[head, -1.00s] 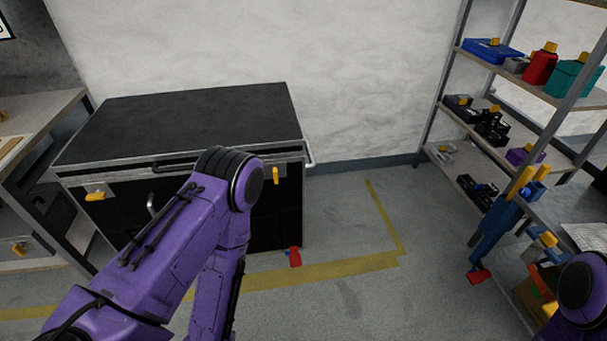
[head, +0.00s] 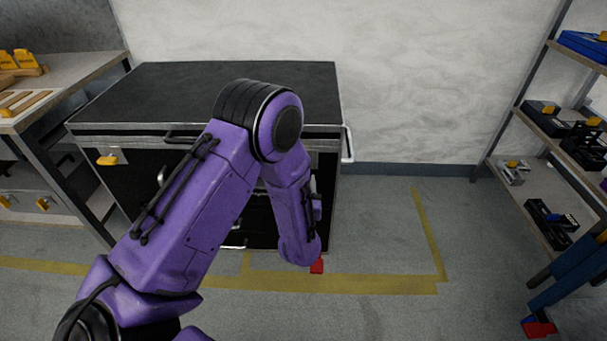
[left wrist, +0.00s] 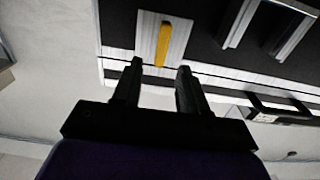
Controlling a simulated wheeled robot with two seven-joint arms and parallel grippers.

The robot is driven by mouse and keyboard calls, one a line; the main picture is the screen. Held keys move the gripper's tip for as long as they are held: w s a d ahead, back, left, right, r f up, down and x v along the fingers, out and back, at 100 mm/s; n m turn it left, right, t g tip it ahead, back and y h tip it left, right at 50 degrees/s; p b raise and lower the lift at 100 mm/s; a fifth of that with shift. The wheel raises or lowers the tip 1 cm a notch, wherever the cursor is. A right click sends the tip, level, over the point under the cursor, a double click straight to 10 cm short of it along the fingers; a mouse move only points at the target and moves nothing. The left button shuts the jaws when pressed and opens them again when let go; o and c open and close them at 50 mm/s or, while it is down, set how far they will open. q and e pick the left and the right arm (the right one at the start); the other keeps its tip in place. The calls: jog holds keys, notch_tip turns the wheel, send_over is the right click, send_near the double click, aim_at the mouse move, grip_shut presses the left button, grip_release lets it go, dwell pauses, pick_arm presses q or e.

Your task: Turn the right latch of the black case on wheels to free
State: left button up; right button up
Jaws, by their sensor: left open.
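The black case (head: 200,85) stands against the wall, its flat black top bare. Its left latch (head: 107,160) is yellow and lies roughly level on a metal plate. The right latch is hidden behind my left arm in the head view. In the left wrist view a yellow latch (left wrist: 163,43) sits upright in the picture on a silver plate, across from the case's metal edge. My left gripper (left wrist: 160,66) is open, with its fingertips to either side of the latch's near end in the picture. I cannot tell whether they touch it.
A workbench (head: 90,70) stands close at the left. A shelf rack (head: 535,175) with boxes is at the right. Floor right of the case is clear.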

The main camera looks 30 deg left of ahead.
pick_arm(q)
jog(key=x, duration=0.5)
jog(key=shift+w+a+f, duration=0.1)
jog(key=shift+w+a, duration=0.2)
grip_shut()
jog(key=shift+n, duration=0.3)
jog(key=shift+s+a+f+n+b, duration=0.15)
jog(key=shift+n+b, duration=0.2)
jog(key=shift+n, duration=2.5)
jog(key=shift+f+n+b, duration=0.1)
jog(key=shift+n+b, duration=0.25)
jog(key=shift+n, duration=2.55)
jog(key=shift+s+a+f+n+b, duration=0.15)
jog(key=shift+n+b, duration=0.2)
jog(key=shift+n, duration=2.5)
jog(key=shift+w+d, duration=0.1)
